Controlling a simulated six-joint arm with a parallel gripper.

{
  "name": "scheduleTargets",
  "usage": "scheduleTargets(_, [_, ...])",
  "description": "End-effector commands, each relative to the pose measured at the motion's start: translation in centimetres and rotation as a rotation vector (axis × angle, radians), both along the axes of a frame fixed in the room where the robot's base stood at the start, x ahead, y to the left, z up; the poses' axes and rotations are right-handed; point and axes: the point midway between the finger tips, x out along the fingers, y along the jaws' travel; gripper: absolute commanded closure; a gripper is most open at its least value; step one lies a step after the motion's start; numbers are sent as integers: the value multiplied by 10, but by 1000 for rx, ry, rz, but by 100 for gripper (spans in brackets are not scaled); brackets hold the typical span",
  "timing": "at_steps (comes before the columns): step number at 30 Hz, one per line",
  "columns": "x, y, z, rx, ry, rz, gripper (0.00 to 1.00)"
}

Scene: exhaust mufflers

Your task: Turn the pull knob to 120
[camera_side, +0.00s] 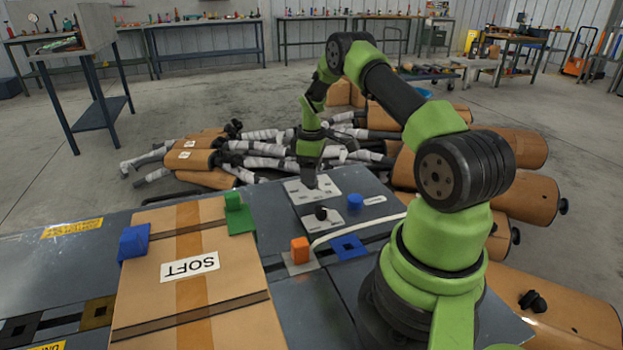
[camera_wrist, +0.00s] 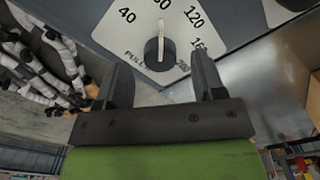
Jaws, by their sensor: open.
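The pull knob (camera_wrist: 158,52) is dark and round with a white pointer line, and sits on a white dial plate (camera_wrist: 140,25) in the wrist view. The dial shows 40, 120 and other partly cut-off numbers, and part of the word PULL. The pointer points up the picture, left of 120, near a cut-off number at the top edge. My gripper (camera_wrist: 159,62) is open, its two dark fingers on either side of the knob with visible gaps. In the side view my gripper (camera_side: 310,181) points down at the white plate (camera_side: 327,183) and hides the knob.
Near the dial are a black knob (camera_side: 321,213) on another plate and a blue round knob (camera_side: 355,202). An orange block (camera_side: 300,249) and blue square socket (camera_side: 348,246) lie nearer. A SOFT cardboard box (camera_side: 195,295) stands left. Wrapped mufflers (camera_side: 205,160) lie behind.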

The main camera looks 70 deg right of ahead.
Motion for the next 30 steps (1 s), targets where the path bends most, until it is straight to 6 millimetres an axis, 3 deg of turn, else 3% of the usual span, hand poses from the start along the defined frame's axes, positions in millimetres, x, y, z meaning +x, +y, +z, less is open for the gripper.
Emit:
scheduleTargets(6, [0, 0, -23, -1, 0, 0, 37])
scheduleTargets(15, [0, 0, -26, -2, -1, 0, 37])
scheduleTargets(16, [0, 0, -26, -2, -1, 0, 40])
scheduleTargets(22, [0, 0, -26, -2, -1, 0, 86])
scheduleTargets(30, [0, 0, -26, -1, -1, -18, 86])
